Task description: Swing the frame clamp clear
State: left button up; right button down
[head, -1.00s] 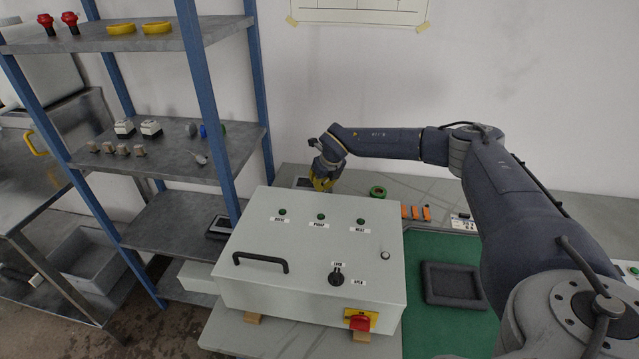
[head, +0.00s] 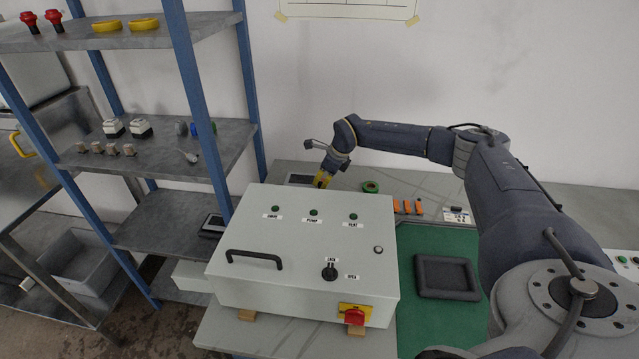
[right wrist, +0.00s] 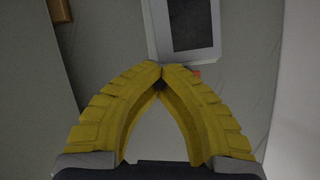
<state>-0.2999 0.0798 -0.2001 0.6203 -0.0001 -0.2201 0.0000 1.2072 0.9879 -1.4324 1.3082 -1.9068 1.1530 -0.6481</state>
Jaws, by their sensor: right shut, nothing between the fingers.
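I cannot make out the frame clamp for certain in either view. My right gripper (head: 321,183) hangs behind the grey control box (head: 290,240), above the back bench. In the right wrist view its yellow fingertips (right wrist: 162,72) meet and hold nothing. They overlap the lower edge of a pale device with a dark screen (right wrist: 192,25); I cannot tell whether they touch it. A small orange bit shows beside the tips, partly hidden. A black rectangular frame (head: 418,278) lies on the green mat (head: 415,325). My left gripper is out of view.
The control box carries a black handle (head: 255,257), a dark selector knob (head: 330,270) and a red switch (head: 355,316). A green ring (head: 370,187) and orange blocks (head: 408,206) lie on the bench. A blue-posted shelf (head: 194,110) stands left.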

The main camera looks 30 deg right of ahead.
jog(key=c, duration=2.1)
grip_release()
jog(key=shift+s+f, duration=0.1)
jog(key=o, duration=0.7)
jog(key=shift+o, duration=0.2)
jog(key=v, duration=1.2)
